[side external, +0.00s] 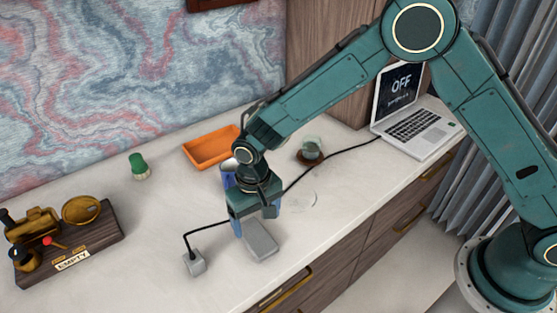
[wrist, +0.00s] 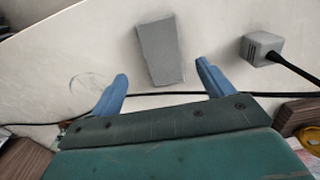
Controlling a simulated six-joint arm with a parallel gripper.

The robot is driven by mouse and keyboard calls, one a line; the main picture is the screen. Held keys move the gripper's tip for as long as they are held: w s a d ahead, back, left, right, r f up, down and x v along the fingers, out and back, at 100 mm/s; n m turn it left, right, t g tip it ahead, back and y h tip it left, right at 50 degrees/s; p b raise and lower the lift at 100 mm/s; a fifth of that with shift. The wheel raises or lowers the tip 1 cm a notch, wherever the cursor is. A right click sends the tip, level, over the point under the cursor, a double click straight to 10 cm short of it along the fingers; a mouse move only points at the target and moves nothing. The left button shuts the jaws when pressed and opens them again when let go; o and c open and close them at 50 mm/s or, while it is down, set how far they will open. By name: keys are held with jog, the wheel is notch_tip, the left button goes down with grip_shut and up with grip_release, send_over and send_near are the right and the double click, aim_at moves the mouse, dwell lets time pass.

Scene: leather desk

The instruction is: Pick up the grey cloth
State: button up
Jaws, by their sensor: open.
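The grey cloth (side external: 261,240) lies flat on the white desk top as a small folded rectangle. In the wrist view the grey cloth (wrist: 161,52) lies beyond my fingertips, between their lines. My gripper (side external: 254,222) is just above the desk, at the cloth's far side in the side view. Its two blue fingers are spread apart with nothing between them, as the wrist view of my gripper (wrist: 161,71) shows. The cloth's near part is fully visible there.
A black cable runs under my gripper from the grey plug block (side external: 194,263) to the laptop (side external: 413,112). An orange tray (side external: 207,155), a green-topped bottle (side external: 139,166), a glass on a coaster (side external: 311,150) and a wooden stand (side external: 95,242) are around. The desk's front edge is close to the cloth.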

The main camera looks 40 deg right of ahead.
aim_at(256, 236)
jog(key=shift+f, duration=0.5)
jog(key=shift+f, duration=0.1)
jog(key=shift+w+a+f, duration=0.1)
jog(key=shift+f, duration=1.15)
jog(key=shift+w+a+f, duration=0.1)
jog(key=shift+f, duration=1.15)
jog(key=c, duration=1.1)
